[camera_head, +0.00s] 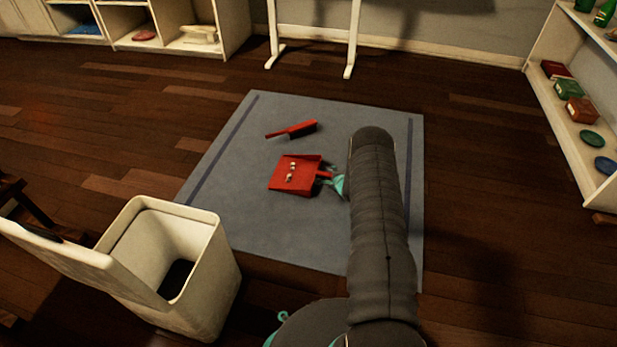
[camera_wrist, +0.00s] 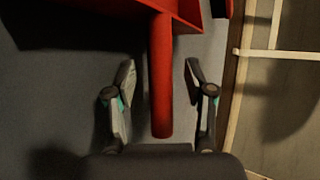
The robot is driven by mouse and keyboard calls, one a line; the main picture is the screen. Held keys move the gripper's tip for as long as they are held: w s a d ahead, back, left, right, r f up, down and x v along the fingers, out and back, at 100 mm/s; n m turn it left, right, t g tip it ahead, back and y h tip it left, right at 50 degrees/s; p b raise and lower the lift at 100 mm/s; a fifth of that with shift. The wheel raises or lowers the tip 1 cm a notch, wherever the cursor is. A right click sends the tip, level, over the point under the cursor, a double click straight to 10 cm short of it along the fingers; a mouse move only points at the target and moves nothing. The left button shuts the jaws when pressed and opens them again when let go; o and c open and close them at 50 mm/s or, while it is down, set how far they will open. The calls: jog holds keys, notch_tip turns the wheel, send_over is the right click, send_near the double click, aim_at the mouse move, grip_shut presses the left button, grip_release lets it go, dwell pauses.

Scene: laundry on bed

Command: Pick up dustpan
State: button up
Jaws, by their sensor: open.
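The red dustpan (camera_head: 296,175) lies on the blue-grey mat (camera_head: 250,222), with a few small pale bits in its pan and its handle towards the right. My gripper (camera_head: 339,184) is at the handle end; my arm hides part of it in the head view. In the wrist view, my gripper (camera_wrist: 160,100) is open, with one finger on each side of the red dustpan handle (camera_wrist: 161,90). Gaps show between the handle and both fingers. The pan shows at the top of that view.
A red brush (camera_head: 295,130) lies on the mat behind the dustpan. A white bin (camera_head: 190,262) with its lid open stands at the front left. White shelves (camera_head: 570,135) stand at the right, others at the back left. A white stand (camera_head: 313,35) is at the back wall.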

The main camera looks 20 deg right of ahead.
jog(key=shift+w+f, duration=0.1)
jog(key=shift+w, duration=0.15)
grip_shut()
jog(key=shift+d+r+p, duration=0.1)
jog(key=shift+r+p, duration=0.3)
jog(key=shift+r, duration=1.8)
jog(key=s+d+r+p, duration=0.2)
jog(key=s+d+r, duration=0.5)
jog(key=s+r, duration=0.1)
jog(key=shift+s+d+r+m+t+y, duration=0.3)
jog(key=shift+d+r+t, duration=0.05)
jog(key=shift+t, duration=0.05)
